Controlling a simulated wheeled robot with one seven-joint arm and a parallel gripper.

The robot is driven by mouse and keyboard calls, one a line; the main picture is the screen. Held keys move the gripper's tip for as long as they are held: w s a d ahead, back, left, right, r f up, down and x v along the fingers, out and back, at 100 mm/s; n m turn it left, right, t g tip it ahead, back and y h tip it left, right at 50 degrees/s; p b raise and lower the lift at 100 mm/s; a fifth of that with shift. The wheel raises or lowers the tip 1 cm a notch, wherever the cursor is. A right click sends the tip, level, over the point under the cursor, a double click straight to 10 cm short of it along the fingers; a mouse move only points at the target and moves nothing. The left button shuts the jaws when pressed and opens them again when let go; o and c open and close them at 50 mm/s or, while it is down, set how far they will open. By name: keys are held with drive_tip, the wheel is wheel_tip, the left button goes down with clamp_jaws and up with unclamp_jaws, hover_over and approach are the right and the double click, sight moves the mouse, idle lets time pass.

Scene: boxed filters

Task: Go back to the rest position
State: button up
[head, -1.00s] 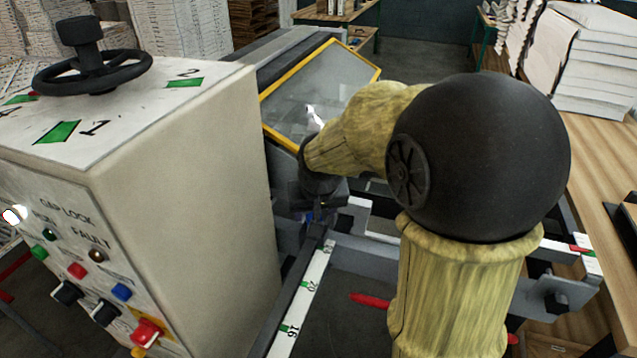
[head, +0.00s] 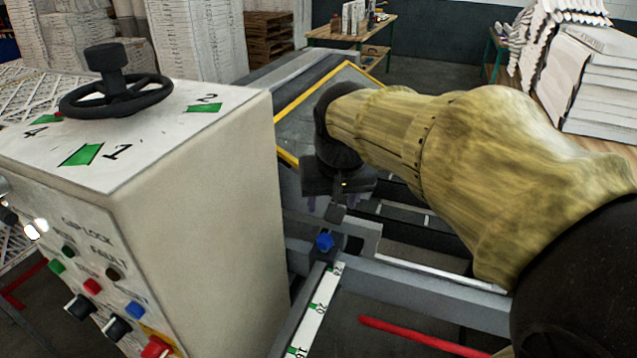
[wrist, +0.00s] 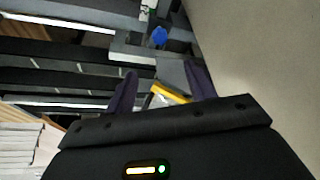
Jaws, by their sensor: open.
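My gripper (head: 325,203) hangs at the end of my arm, above the machine's grey frame and in front of the yellow-edged panel (head: 287,97). In the wrist view my gripper (wrist: 160,85) shows two dark purple fingers spread apart with nothing between them. A blue knob (head: 324,242) on the rail lies below my gripper, apart from it. The blue knob also shows beyond the fingers in the wrist view (wrist: 159,36).
A control cabinet (head: 200,190) with a black handwheel (head: 118,95) stands close on the left. A numbered scale (head: 318,305) and a red rod (head: 420,338) lie low in front. Paper stacks (head: 590,90) stand at the back right.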

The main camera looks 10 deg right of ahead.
drive_tip(key=s+f+n+g+p, duration=0.1)
drive_tip(key=s+f+p, duration=0.6)
drive_tip(key=f, duration=0.4)
drive_tip(key=shift+s+d+g+y+p, duration=0.2)
drive_tip(key=shift+s+g+y+p, duration=0.15)
drive_tip(key=shift+p, duration=0.55)
drive_tip(key=shift+f, duration=0.1)
